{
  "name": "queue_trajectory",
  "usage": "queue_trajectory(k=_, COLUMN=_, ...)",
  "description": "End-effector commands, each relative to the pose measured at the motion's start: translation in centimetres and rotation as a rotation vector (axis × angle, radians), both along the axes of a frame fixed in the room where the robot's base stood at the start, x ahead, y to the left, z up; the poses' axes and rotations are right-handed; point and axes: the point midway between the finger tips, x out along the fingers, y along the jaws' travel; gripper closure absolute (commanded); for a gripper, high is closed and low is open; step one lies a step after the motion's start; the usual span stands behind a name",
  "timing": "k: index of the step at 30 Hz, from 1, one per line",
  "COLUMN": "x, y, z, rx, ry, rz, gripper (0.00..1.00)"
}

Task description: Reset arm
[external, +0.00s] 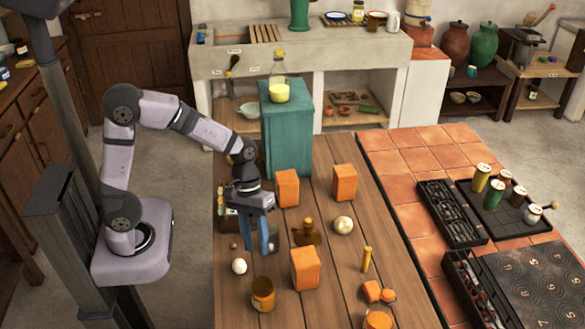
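My gripper (261,244) hangs with its blue fingers pointing down over the left side of the wooden table (335,300). The fingers look close together, but I cannot tell whether they are open or shut. Nothing clearly shows held between them. A small greyish thing, partly hidden, is just right of the fingertips. My arm is bent in an arch from its base at the left, with the wrist lowered over the table.
Orange blocks (305,268), a brown bottle (307,233), a pale ball (343,226), a white egg-like ball (239,266) and an amber jar (263,294) surround the gripper. Black trays (452,212) lie on tiles at right.

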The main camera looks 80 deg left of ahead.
Motion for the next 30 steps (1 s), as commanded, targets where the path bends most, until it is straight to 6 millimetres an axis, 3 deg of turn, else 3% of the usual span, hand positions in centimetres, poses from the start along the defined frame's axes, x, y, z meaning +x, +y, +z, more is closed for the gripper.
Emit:
queue_trajectory(k=1, x=-2.3, y=0.1, z=0.3, rx=0.065, ry=-0.020, rz=-0.129, gripper=0.66)
queue_trajectory(k=3, x=-5.0, y=0.9, z=0.0, rx=0.149, ry=-0.049, rz=-0.308, gripper=0.66)
queue_trajectory(k=6, x=-7.9, y=1.9, z=-0.4, rx=0.240, ry=-0.081, rz=-0.530, gripper=0.66)
queue_trajectory(k=10, x=-10.2, y=2.8, z=-0.7, rx=0.315, ry=-0.107, rz=-0.734, gripper=0.66)
queue_trajectory(k=16, x=-11.4, y=3.4, z=-1.0, rx=0.353, ry=-0.121, rz=-0.852, gripper=0.66)
queue_trajectory(k=30, x=-11.4, y=3.5, z=-1.0, rx=0.353, ry=-0.119, rz=-0.852, gripper=0.66)
